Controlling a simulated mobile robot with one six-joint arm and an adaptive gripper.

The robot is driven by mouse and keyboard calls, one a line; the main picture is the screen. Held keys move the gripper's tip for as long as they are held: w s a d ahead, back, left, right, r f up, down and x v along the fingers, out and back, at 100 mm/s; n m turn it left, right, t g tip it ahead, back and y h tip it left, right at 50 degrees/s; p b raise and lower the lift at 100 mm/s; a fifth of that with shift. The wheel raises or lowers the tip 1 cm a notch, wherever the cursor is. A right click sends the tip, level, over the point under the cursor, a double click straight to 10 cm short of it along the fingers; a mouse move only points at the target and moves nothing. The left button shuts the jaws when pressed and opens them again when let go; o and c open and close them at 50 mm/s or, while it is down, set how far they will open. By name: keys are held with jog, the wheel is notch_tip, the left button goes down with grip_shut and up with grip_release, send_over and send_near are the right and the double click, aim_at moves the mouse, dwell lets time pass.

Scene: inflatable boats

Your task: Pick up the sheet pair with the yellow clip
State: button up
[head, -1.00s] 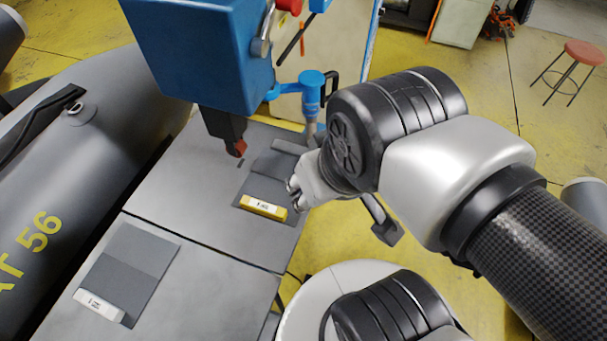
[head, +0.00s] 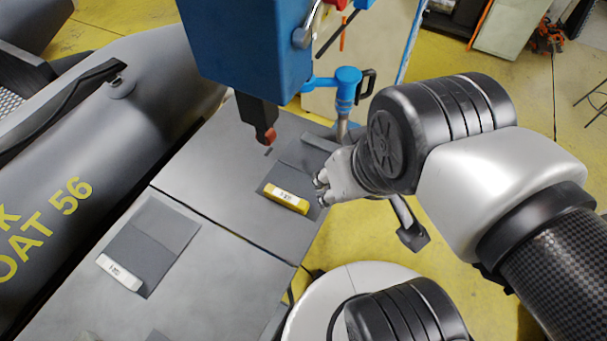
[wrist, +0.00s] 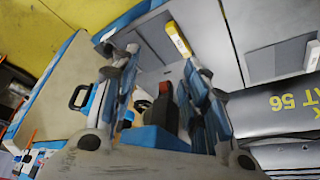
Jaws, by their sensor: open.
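The sheet pair with the yellow clip (head: 287,198) lies on the grey table, its dark grey sheets (head: 303,157) running back from the clip. The yellow clip also shows in the wrist view (wrist: 178,42), near the top, beyond the fingers. My gripper (head: 321,188) is just right of the clip in the head view and hides part of the sheets. In the wrist view my gripper (wrist: 158,62) is open, with nothing between its fingertips. A second sheet pair with a white clip (head: 119,273) lies on the nearer table section; that clip shows in the wrist view too (wrist: 286,87).
A blue machine (head: 245,50) with a black, red-tipped nozzle (head: 265,134) overhangs the table behind the yellow clip. A blue clamp-like fitting (head: 345,90) stands beside it. A grey inflatable boat (head: 120,140) lies along the table's left. Yellow floor is at the right.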

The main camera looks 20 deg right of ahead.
jog(key=shift+o, duration=0.5)
jog(key=n+g+p, duration=0.4)
jog(key=n+g, duration=0.1)
jog(key=n, duration=0.4)
send_over(286, 196)
jog(key=f, duration=1.9)
jog(key=shift+d+f, duration=0.2)
jog(key=shift+f, duration=0.1)
jog(key=f, duration=0.1)
jog(key=f+b, duration=0.1)
jog(key=f, duration=0.1)
jog(key=f+b, duration=0.1)
jog(key=f, duration=0.1)
jog(key=shift+s+a+f, duration=0.1)
jog(key=shift+a+f, duration=0.05)
jog(key=shift+a, duration=0.1)
jog(key=shift+c, duration=0.4)
grip_shut()
